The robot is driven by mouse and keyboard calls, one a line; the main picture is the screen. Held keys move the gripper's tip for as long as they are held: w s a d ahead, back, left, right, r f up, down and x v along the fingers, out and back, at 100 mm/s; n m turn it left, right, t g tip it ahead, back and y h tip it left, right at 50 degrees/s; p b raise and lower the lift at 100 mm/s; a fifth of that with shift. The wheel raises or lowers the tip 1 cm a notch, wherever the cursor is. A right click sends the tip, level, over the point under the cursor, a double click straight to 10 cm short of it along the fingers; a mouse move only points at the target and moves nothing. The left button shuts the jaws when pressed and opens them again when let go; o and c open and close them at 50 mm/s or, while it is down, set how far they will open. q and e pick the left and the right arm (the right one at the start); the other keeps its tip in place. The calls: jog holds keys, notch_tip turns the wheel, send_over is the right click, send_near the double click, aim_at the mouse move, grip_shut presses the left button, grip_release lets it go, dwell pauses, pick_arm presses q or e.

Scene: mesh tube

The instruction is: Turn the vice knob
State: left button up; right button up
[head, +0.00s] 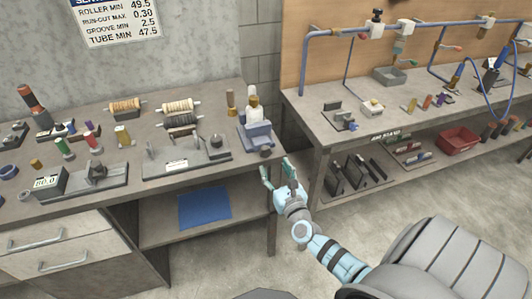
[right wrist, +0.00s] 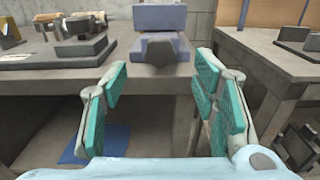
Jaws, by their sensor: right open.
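The blue-grey vice (head: 256,137) stands at the right front corner of the left workbench (head: 200,172). Its dark grey knob (head: 266,153) faces forward at the bench edge. In the right wrist view the knob (right wrist: 160,49) shows as a faceted block in front of the vice body (right wrist: 158,18). My right gripper (head: 275,170) is open and empty, just in front of and below the knob. In the right wrist view the teal-padded fingers (right wrist: 160,90) are spread to either side, with the knob ahead between them and apart from them. My left gripper is not in view.
Spools (head: 176,106) and a grey fixture (head: 190,153) sit left of the vice. A blue cloth (head: 204,207) lies on the lower shelf. A second bench (head: 420,112) stands to the right across a gap.

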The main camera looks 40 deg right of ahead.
aim_at(267, 153)
jog(key=x, duration=0.2)
jog(key=b+x, duration=0.1)
jog(key=x, duration=0.2)
jog(key=b+x, duration=0.1)
jog(key=x, duration=0.2)
jog(key=shift+f, duration=0.3)
jog(key=shift+w+d+r, duration=0.15)
jog(key=shift+w+r, duration=0.05)
jog(key=shift+w, duration=0.15)
jog(key=c, duration=1.2)
jog(key=m+b, duration=0.1)
jog(key=m, duration=0.1)
jog(key=shift+f+m+b, duration=0.25)
jog(key=shift+m+b, duration=0.05)
jog(key=shift+b, duration=0.1)
jog(key=shift+m, duration=0.6)
jog(key=shift+r+m, duration=0.2)
jog(key=shift+m, duration=0.1)
